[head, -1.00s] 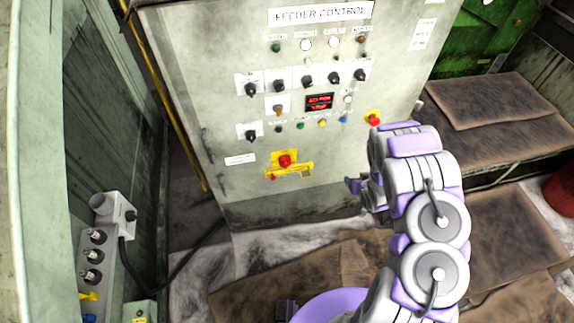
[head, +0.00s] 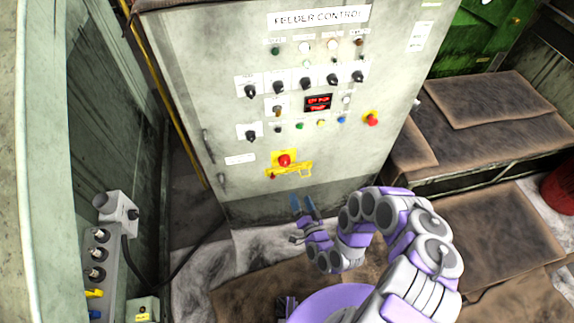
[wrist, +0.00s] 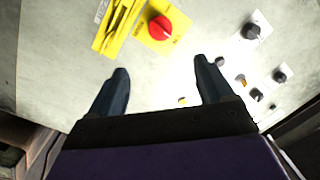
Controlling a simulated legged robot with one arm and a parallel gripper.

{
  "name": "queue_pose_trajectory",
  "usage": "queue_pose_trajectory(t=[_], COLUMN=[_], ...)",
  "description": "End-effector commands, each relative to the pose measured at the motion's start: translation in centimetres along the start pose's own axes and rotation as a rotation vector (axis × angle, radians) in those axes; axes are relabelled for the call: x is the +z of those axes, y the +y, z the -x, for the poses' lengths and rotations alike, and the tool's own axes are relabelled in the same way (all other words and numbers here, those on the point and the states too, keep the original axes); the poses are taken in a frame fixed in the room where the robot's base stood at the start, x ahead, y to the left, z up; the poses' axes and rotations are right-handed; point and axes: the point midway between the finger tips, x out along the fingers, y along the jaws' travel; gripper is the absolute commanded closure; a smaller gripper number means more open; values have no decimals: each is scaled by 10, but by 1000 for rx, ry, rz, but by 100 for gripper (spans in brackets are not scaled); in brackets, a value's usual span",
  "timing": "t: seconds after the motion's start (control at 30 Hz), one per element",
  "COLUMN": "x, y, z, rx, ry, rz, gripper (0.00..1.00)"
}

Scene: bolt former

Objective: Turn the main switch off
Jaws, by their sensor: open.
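The main switch is a red knob (head: 284,160) on a yellow plate, low on the front of the feeder control cabinet (head: 235,185). A yellow bar (head: 290,170) crosses just below the knob. In the wrist view the red knob (wrist: 160,27) is at the top, beyond and between my fingertips, with the yellow bar (wrist: 118,22) to its left. My gripper (head: 303,203) is open and empty, below the switch in the head view and apart from the knob. Its dark fingers (wrist: 162,72) are spread in the wrist view.
Above the switch are several black selector knobs (head: 306,83) and a red display (head: 318,102). A wall box (head: 97,260) with sockets is at left. Brown-covered benches (head: 480,120) stand at right.

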Motion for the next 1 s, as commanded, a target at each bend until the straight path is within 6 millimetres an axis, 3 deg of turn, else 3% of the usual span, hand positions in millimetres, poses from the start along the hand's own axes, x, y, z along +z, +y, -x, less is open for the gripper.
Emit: queue_pose_trajectory(t=[0.87, 1.0], x=[1, 0], y=[0, 0], z=[-56, -80], rx=[-3, -7], ry=[-2, 4], rz=[4, 6], gripper=[19, 19])
